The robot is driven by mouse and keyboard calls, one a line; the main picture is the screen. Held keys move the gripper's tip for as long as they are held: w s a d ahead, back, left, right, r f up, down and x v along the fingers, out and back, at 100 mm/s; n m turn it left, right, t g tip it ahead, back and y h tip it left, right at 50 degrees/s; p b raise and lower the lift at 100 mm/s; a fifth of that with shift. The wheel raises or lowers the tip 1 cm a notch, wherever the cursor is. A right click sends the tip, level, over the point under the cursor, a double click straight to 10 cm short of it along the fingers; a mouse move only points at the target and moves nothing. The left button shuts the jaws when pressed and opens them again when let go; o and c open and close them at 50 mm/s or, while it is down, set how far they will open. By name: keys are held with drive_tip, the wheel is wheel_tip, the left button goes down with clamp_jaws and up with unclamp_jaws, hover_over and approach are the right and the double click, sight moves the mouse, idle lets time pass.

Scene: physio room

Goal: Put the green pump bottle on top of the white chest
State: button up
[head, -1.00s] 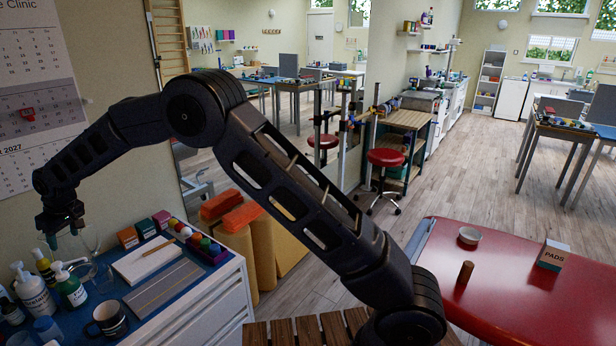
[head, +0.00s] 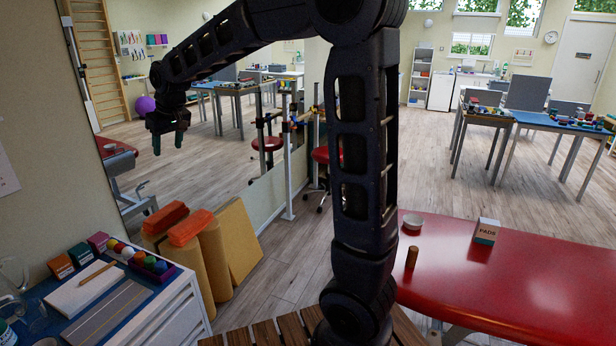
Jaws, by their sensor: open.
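In the head view, a green pump bottle (head: 6,334) shows only in part at the bottom left corner, cut off by the picture edge. It appears to stand on the blue top of a white chest (head: 172,312) with drawers at lower left. My gripper (head: 168,144) is open and empty, fingers pointing down. It hangs in the air at upper left, well above and to the right of the bottle, apart from everything.
The chest top holds a clear glass jug (head: 28,300), a white board (head: 78,288), small boxes (head: 79,252) and coloured balls (head: 138,258). A red padded table (head: 500,275) at right bears a bowl, a brown peg and a pads box.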

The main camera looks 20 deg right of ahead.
drive_tip(key=s+d+r+m, duration=0.2)
drive_tip(key=s+d, duration=0.2)
drive_tip(key=d, duration=0.9)
drive_tip(key=s+d+f+m+h, duration=0.1)
drive_tip(key=s+d+f+m, duration=0.1)
drive_tip(key=s+d, duration=0.9)
drive_tip(key=s+d+f+m+h, duration=0.1)
drive_tip(key=s+d+f+m, duration=0.2)
drive_tip(key=s+d, duration=0.8)
drive_tip(key=shift+f+t+h, duration=0.4)
drive_tip(key=shift+f, duration=0.45)
